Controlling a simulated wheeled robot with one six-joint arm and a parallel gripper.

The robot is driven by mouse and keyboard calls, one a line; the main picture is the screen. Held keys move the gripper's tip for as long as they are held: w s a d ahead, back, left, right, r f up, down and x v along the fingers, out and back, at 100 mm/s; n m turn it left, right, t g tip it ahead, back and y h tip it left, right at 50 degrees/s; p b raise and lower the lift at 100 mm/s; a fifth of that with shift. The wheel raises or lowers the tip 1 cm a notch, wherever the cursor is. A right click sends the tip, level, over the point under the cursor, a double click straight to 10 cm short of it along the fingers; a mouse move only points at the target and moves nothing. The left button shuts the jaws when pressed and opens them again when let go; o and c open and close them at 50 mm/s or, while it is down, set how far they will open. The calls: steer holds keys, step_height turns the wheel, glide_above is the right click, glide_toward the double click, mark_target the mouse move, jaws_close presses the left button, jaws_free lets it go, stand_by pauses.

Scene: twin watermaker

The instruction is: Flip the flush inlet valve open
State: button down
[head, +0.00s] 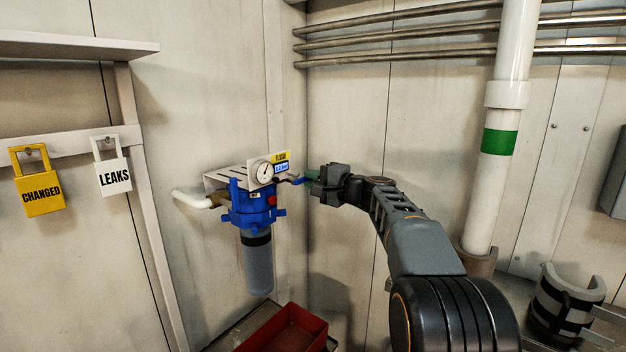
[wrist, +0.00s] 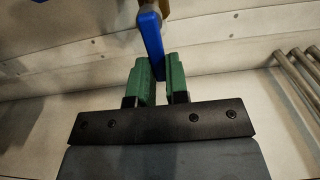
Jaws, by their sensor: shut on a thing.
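The flush inlet valve has a blue lever handle (wrist: 151,35), seen close up in the wrist view between the green fingers of my gripper (wrist: 160,80). The fingers are shut on the lever's end. In the head view my gripper (head: 312,177) is at the right side of the blue filter housing (head: 252,206). The lever (head: 297,181) shows there only as a small blue piece, and its end is hidden by the fingers.
A white pipe (head: 190,198) enters the filter from the left. A red bin (head: 288,332) stands below it. Yellow (head: 37,190) and white (head: 111,177) tags hang at left. A thick white pipe with a green band (head: 499,142) stands right of my arm. Metal pipes (head: 420,28) run above.

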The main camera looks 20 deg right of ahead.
steer(key=shift+f, duration=0.15)
steer(key=c, duration=1.4)
jaws_free()
steer(key=v, duration=1.3)
steer(key=shift+s+d+b, duration=0.2)
steer(key=shift+s+b, duration=0.15)
steer(key=shift+b, duration=0.1)
